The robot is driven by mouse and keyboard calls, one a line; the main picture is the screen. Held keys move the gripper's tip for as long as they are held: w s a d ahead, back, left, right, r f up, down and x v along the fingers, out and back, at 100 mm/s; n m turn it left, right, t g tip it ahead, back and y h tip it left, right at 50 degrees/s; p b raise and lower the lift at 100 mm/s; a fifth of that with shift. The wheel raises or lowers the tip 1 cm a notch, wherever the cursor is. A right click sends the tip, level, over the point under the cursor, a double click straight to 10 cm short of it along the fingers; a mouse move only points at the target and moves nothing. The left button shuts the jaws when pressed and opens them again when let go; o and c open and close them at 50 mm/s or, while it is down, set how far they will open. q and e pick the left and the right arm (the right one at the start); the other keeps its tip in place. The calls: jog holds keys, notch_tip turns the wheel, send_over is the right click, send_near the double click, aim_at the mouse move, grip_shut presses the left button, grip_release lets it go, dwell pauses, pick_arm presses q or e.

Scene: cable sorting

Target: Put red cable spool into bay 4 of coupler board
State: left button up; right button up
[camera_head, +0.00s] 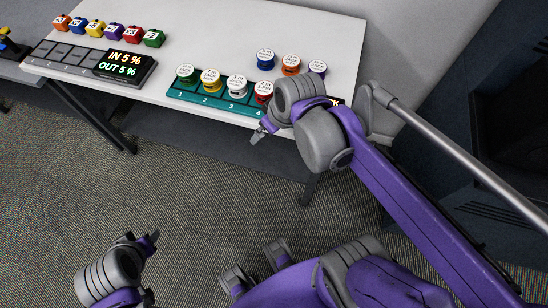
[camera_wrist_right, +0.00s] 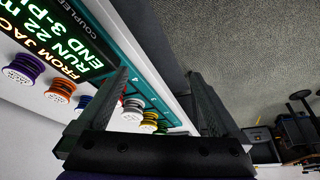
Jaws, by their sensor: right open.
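The teal coupler board (camera_head: 215,105) lies along the table's front edge. The red cable spool (camera_head: 263,92) is upright at the board's bay 4 end, beside the white spool (camera_head: 237,86). My gripper partly covers its right side, so its exact seating is unclear. In the right wrist view the red spool is mostly hidden behind a finger. My right gripper (camera_head: 264,130) is open at the table edge, in front of bay 4; its spread, empty fingers show in the right wrist view (camera_wrist_right: 158,76). My left gripper (camera_head: 148,250) is low over the floor, far from the board; its jaw opening is unclear.
A yellow spool (camera_head: 211,80) and a green spool (camera_head: 186,74) fill the lower bays. Blue (camera_head: 265,60), orange (camera_head: 290,65) and purple (camera_head: 317,68) spools stand behind. A lit display (camera_head: 125,66) and several coloured blocks are at left. The table's middle is clear.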

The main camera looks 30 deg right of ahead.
jog(key=s+a+f+m, duration=0.2)
jog(key=s+f, duration=0.3)
jog(key=s, duration=0.1)
jog(key=shift+s+a+f+t+h, duration=0.3)
jog(key=shift+s+a+f+t, duration=0.05)
jog(key=shift+s+a+t, duration=0.05)
jog(key=shift+w+r+p, duration=0.15)
jog(key=shift+r+p, duration=0.3)
jog(key=shift+r, duration=0.1)
jog(key=shift+w+r+p, duration=0.15)
jog(key=shift+r+p, duration=0.3)
jog(key=shift+r, duration=0.1)
